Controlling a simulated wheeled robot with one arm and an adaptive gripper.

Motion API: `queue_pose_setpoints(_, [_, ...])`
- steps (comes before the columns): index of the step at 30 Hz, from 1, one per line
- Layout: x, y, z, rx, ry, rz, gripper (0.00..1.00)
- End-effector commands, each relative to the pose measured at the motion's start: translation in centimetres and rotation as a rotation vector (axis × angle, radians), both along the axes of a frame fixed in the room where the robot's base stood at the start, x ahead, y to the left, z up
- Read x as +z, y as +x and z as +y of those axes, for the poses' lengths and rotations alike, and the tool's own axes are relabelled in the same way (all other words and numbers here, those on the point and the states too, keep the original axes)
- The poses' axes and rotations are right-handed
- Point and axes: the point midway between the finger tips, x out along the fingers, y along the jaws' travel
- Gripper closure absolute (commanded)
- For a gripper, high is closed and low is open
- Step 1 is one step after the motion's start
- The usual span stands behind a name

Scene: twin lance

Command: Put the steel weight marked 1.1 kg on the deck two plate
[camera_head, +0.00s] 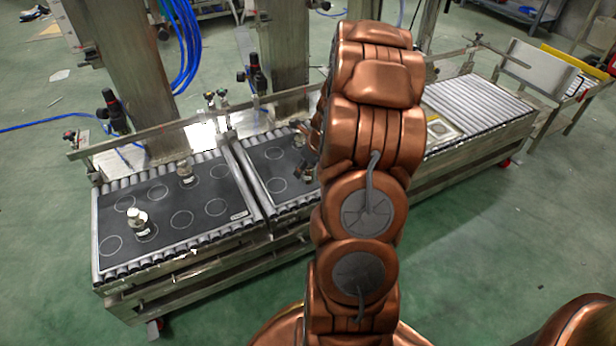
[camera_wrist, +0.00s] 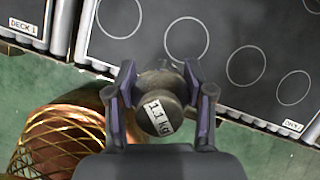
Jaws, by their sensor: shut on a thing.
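My gripper (camera_wrist: 160,74) is shut on the steel weight marked 1.1 kg (camera_wrist: 157,108), with one finger on each side of it. The label on the weight faces the wrist camera. In the wrist view the weight overlaps the near edge of a dark deck plate (camera_wrist: 220,75) with several white circles. This plate lies right of the one labelled DECK 1 (camera_wrist: 24,27); its own corner label is too small to read surely. In the head view this second plate (camera_head: 262,157) is partly behind my arm, and the held weight is not clear there.
A rail, posts and small valves run behind the plates. Rollers (camera_head: 478,103) extend to the right. Green floor lies in front.

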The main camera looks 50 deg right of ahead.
Motion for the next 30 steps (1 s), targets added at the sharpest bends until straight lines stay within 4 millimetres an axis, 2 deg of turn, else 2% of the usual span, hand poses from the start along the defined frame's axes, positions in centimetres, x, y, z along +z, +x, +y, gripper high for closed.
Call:
queue_pose_setpoints(13, [-0.5, 4.0, -3.3, -0.001, -0.004, -0.001, 1.00])
queue_pose_setpoints(22, [-0.9, 4.7, -3.7, 0.000, 0.001, 0.000, 1.00])
queue_pose_setpoints(30, [-3.7, 4.6, -3.8, 0.000, -0.001, 0.000, 1.00])
